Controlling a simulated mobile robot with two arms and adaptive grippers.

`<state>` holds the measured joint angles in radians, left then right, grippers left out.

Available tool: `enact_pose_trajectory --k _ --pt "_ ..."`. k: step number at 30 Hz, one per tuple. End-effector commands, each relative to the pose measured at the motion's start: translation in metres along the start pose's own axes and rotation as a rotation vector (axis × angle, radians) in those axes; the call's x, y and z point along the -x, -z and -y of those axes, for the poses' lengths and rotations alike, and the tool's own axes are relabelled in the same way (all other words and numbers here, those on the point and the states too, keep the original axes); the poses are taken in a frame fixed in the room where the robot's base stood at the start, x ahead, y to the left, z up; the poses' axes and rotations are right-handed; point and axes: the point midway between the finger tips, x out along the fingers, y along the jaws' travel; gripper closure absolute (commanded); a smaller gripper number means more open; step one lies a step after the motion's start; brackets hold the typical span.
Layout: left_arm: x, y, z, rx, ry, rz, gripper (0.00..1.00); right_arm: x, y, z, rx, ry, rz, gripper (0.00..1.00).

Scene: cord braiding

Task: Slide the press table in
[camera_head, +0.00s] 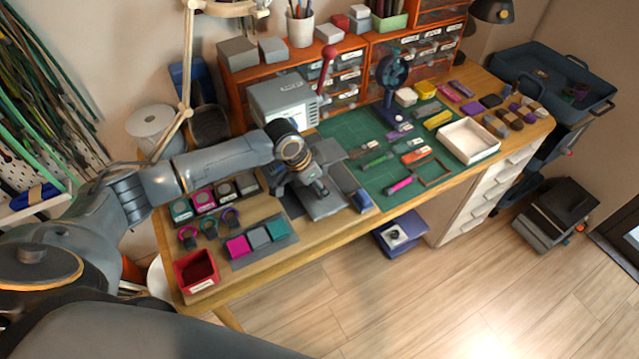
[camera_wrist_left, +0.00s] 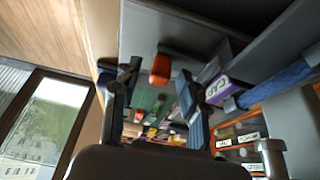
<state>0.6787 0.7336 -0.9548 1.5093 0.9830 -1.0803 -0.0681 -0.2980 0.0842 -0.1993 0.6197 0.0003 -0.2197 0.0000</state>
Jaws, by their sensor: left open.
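The press (camera_head: 283,104) is a grey box with a label and a red-knobbed lever (camera_head: 326,68), standing at the back of the wooden bench. A flat grey plate (camera_head: 325,207), which looks like the press table, lies in front of it near the bench's front edge. My left gripper (camera_head: 315,187) is over this plate and hides part of it. In the left wrist view the fingers (camera_wrist_left: 158,100) are apart, with nothing clearly held between them. I cannot tell whether they touch the plate. My right gripper is not in view.
A green cutting mat (camera_head: 345,135) with cords and small tools lies to the right. Left of the plate are a tray of coloured blocks (camera_head: 262,240) and a red box (camera_head: 196,271). A white tray (camera_head: 468,140) stands farther right.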

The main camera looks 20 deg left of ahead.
Motion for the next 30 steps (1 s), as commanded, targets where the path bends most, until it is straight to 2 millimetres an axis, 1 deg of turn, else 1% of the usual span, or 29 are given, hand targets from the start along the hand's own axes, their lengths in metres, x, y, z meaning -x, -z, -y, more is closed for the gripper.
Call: enact_pose_trajectory --k 5,8,15,18,21,25,30 --pt "0.014 0.000 0.001 0.001 0.001 -0.001 0.57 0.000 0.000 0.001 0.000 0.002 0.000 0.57" --pt "0.030 0.000 0.001 -0.001 0.002 -0.001 0.57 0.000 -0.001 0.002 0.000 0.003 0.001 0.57" --pt "0.080 0.000 0.001 -0.001 0.003 -0.003 0.57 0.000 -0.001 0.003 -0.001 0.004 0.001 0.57" --pt "0.097 0.000 0.001 0.000 0.003 -0.002 0.57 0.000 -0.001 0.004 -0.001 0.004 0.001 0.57" --pt "0.110 0.000 0.001 0.001 0.002 -0.001 0.57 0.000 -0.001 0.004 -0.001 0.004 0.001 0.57" --pt "0.118 0.000 0.001 0.000 0.002 -0.001 0.57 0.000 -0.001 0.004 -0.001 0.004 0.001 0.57" --pt "0.120 0.000 0.001 0.000 0.001 0.000 0.57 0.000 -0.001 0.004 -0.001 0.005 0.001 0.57"
